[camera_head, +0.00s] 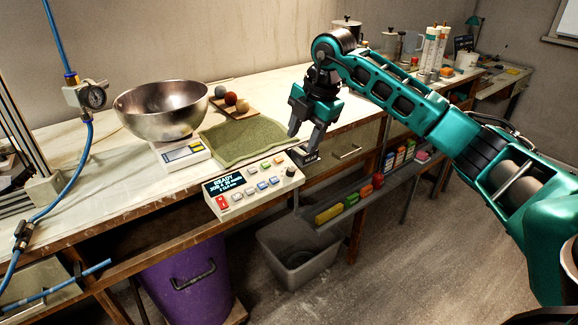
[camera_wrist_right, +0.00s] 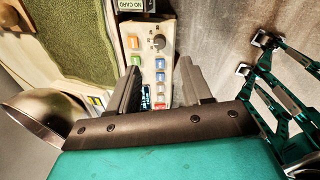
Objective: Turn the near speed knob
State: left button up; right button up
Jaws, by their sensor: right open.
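A cream control box (camera_head: 232,205) with a lit display and coloured buttons sits at the bench's front edge. A black round knob (camera_head: 290,172) is at its right end. The knob also shows in the right wrist view (camera_wrist_right: 158,43), beyond and between the fingers. I see only this one knob clearly. My right gripper (camera_head: 302,140) is open and empty, above and behind the box's right end. Its two dark fingers show apart in the right wrist view (camera_wrist_right: 159,66). They look apart from the knob. My left gripper does not show in the head view.
A green towel (camera_head: 240,140) lies behind the box. A steel bowl (camera_head: 165,108) sits on a scale (camera_head: 183,153) to the left. A small black card unit (camera_head: 304,155) is beside the box's right end. A purple bin (camera_head: 190,283) and grey tub (camera_head: 298,262) stand below.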

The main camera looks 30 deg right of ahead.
aim_at(292, 169)
jog(key=x, duration=1)
jog(key=shift+a+b, duration=0.1)
jog(key=shift+b, duration=0.2)
jog(key=shift+r, duration=0.1)
grip_shut()
